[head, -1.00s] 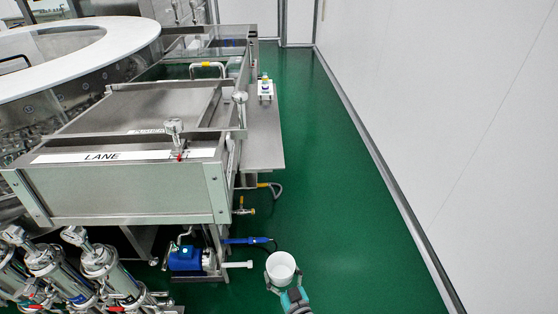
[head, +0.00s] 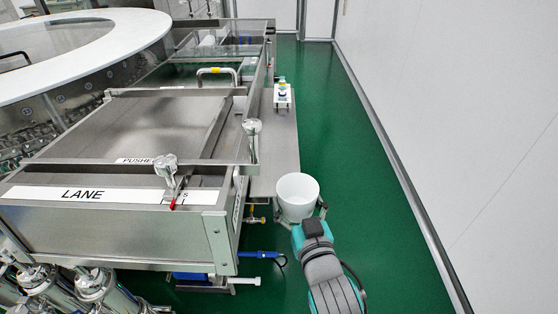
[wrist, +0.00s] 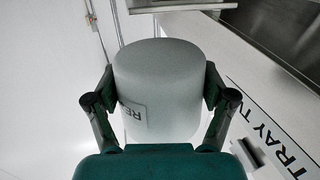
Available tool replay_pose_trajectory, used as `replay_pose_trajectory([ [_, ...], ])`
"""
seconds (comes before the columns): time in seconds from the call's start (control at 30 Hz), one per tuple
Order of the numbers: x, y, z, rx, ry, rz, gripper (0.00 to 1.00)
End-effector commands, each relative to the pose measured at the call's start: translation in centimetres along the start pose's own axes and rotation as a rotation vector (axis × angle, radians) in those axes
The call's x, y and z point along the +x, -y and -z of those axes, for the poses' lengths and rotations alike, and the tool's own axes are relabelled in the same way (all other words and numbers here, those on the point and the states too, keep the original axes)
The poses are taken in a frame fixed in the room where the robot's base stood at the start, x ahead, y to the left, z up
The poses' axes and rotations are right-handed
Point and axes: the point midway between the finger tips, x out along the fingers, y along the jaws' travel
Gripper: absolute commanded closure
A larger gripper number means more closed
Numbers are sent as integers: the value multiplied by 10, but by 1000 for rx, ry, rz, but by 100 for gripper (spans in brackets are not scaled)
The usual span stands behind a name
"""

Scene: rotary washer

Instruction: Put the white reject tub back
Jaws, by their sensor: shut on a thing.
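The white reject tub (head: 297,196) is held upright by my gripper (head: 299,217) in the head view, to the right of the machine's front corner. It looks raised, near the end of a narrow steel side shelf (head: 277,150). I cannot tell whether it overlaps the shelf or touches it. In the wrist view the tub (wrist: 160,85) sits between the two fingers of my gripper (wrist: 160,98), which are shut on its sides. Part of a dark printed label shows on the tub, cut off on the left finger's side.
The steel machine with its LANE sign (head: 83,194) stands to the left. A lever with a knob (head: 252,130) rises near the shelf. Green floor (head: 355,200) is clear up to the white wall (head: 450,120).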

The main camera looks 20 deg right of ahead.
Motion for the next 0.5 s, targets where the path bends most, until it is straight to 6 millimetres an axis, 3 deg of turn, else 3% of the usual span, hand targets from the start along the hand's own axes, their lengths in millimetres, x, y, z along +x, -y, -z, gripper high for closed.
replay_pose_trajectory([
  [0.5, 109, 0, 7, 1, -1, 0, 54],
])
